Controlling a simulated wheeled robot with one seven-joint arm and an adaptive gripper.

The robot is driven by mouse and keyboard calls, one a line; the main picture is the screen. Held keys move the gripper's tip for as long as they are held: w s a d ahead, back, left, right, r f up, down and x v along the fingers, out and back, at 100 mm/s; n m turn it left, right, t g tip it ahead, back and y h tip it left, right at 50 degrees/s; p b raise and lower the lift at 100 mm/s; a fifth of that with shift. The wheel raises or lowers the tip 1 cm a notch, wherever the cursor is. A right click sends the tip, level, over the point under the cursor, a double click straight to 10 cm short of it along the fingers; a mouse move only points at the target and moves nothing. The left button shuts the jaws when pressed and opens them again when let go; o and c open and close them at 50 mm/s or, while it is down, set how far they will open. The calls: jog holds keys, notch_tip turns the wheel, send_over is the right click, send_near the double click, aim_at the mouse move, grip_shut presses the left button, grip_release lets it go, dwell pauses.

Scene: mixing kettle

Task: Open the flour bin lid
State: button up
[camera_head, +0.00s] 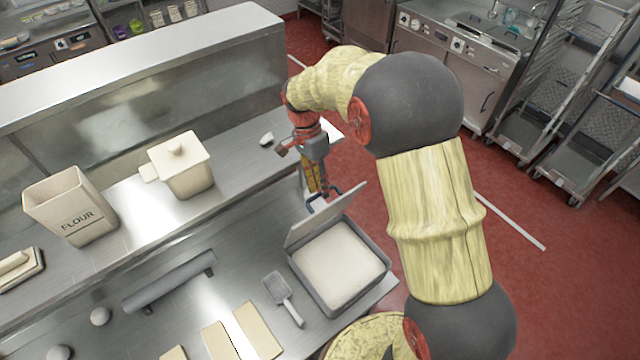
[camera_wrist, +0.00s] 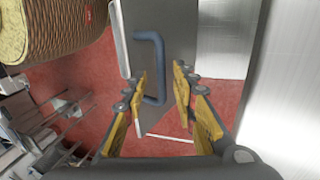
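The metal flour bin (camera_head: 376,283) stands at the counter's right edge, with white flour (camera_head: 338,262) visible inside. Its grey lid (camera_head: 336,213) is raised, standing up along the bin's far left side. A blue handle (camera_head: 334,191) is on the lid's outer face. My gripper (camera_head: 322,191) points down at the handle from behind the lid. In the wrist view, my gripper (camera_wrist: 161,74) has its yellow fingers apart, with the blue handle (camera_wrist: 159,68) between or just beyond the tips; contact is unclear. The lid (camera_wrist: 183,50) shows behind it.
A cream box labelled FLOUR (camera_head: 75,212) and a lidded cream canister (camera_head: 185,172) stand on the back shelf. Red floor is open to the right.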

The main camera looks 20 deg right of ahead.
jog(key=shift+f, duration=0.2)
jog(key=shift+c, duration=0.9)
grip_shut()
